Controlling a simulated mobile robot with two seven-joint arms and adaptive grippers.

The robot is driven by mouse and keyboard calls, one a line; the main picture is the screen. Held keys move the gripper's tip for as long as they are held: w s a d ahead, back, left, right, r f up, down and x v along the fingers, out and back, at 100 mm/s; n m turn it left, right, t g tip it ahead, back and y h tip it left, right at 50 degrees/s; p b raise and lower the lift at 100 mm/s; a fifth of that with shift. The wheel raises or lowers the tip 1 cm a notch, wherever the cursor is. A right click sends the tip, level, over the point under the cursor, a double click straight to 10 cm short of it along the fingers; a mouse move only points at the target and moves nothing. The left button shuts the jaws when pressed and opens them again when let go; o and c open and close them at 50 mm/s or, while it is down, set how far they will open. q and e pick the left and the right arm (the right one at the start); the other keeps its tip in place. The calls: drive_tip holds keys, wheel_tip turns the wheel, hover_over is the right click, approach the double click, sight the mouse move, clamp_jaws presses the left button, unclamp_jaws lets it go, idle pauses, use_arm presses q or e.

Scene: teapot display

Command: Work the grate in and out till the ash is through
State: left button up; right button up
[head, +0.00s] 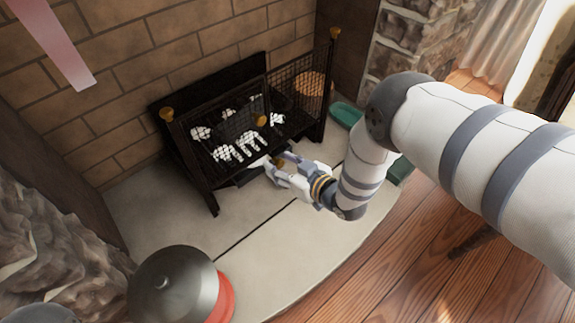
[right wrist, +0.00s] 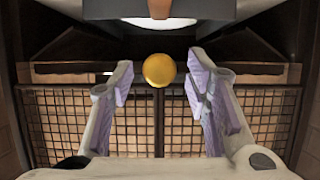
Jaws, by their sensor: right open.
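The black fire grate (head: 180,140) stands against the brick wall with a mesh front; pale, lumpy pieces (head: 240,150) show behind the mesh. Whether they are ash or coals I cannot tell. My right gripper (head: 281,166) is low in front of the grate. In the right wrist view my right gripper (right wrist: 160,85) is open, and a round brass knob (right wrist: 158,70) appears between its fingertips, with the mesh behind. I see no finger closed on the knob. The floor of the grate is mostly hidden. My left gripper is not seen.
A dark dome-topped thing with a red lower part (head: 222,297) stands at the front left of the pale hearth (head: 300,245). A green thing (head: 346,115) lies right of the grate, partly hidden by my right arm. Rough stone stands at the left. The hearth's middle is clear.

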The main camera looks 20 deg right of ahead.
drive_tip(key=v, duration=1.1)
drive_tip(key=shift+s+r, duration=0.2)
drive_tip(key=shift+s, duration=0.05)
drive_tip(key=shift+d, duration=0.15)
